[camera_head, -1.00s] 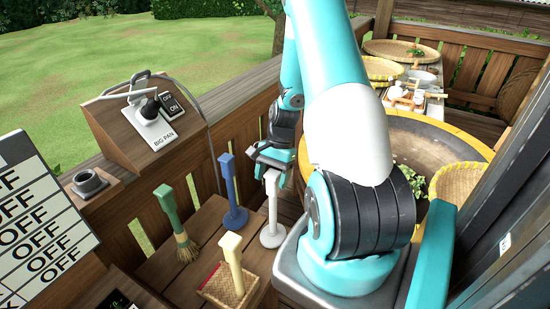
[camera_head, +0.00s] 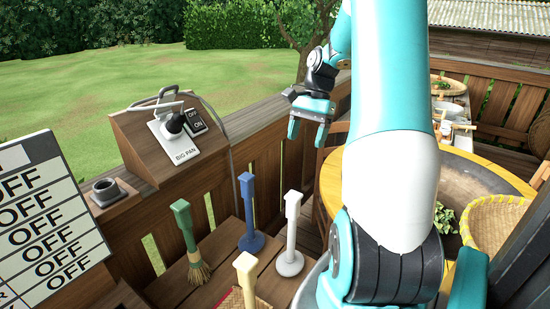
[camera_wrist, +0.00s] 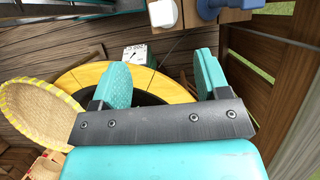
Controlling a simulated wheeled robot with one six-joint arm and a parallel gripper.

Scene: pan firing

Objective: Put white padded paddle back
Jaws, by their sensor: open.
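The white padded paddle (camera_head: 291,235) stands upright on its round base on the wooden side shelf, right of the blue tool. Its white base also shows at the top of the wrist view (camera_wrist: 164,14). My gripper (camera_head: 309,125) is open and empty, raised above and beyond the paddle, near the railing. In the wrist view my gripper (camera_wrist: 164,80) has its two teal fingers spread with nothing between them.
On the shelf stand a blue tool (camera_head: 249,215), a green-handled brush (camera_head: 189,245) and a yellow-handled tool (camera_head: 246,275). The big pan's yellow rim (camera_head: 332,185) and a woven basket (camera_head: 492,222) lie right. A BIG PAN switch box (camera_head: 150,135) sits on the railing.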

